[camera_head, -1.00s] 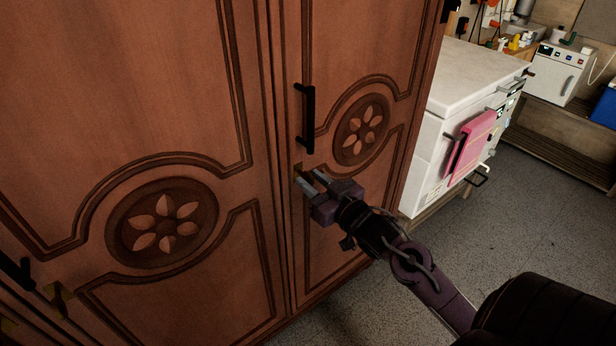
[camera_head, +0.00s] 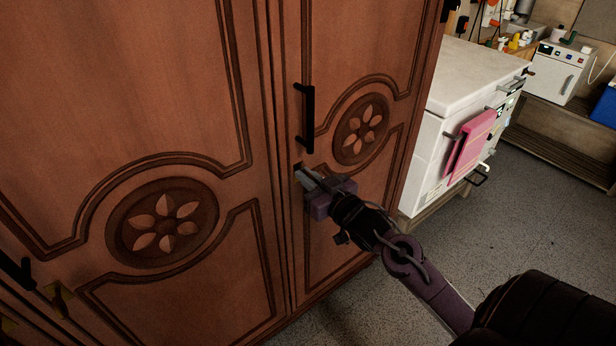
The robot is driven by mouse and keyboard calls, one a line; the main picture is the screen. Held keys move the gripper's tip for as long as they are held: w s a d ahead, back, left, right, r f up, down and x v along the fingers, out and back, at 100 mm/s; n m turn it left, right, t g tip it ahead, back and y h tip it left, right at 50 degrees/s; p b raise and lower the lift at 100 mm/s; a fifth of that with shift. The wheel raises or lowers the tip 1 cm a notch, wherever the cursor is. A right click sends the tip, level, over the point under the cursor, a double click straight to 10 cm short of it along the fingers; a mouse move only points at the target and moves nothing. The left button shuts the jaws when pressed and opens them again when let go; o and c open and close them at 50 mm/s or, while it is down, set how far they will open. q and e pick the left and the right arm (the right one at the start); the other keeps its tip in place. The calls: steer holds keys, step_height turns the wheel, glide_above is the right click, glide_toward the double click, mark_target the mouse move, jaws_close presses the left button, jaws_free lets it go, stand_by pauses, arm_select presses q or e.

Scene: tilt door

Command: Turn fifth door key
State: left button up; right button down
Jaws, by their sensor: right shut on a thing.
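A large brown wooden cabinet with carved doors fills the left and middle of the head view. The rightmost door (camera_head: 345,60) has a black vertical handle (camera_head: 306,118). My right gripper (camera_head: 306,175) is at this door's left edge, just below the handle. Its fingers are shut on the small key there, which the fingers mostly hide. Another key (camera_head: 58,298), brass-coloured, sits in the cabinet at the lower left, below a black handle (camera_head: 16,272).
A white counter unit (camera_head: 470,85) with a pink towel (camera_head: 470,145) stands right of the cabinet. A white appliance (camera_head: 560,72) and a blue box (camera_head: 605,105) are at the back right. Grey floor (camera_head: 510,225) is clear on the right.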

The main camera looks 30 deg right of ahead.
steer(key=shift+r+p, duration=0.15)
steer(key=shift+p, duration=0.3)
steer(key=m+p, duration=1.1)
steer(key=p, duration=0.2)
steer(key=shift+d, duration=0.15)
steer(key=m+p, duration=0.3)
steer(key=m, duration=0.1)
steer(key=shift+f+m+p, duration=0.2)
steer(key=shift+m+p, duration=0.8)
steer(key=shift+m, duration=0.5)
steer(key=shift+f, duration=0.1)
steer(key=c, duration=1.6)
jaws_free()
steer(key=shift+o, duration=0.2)
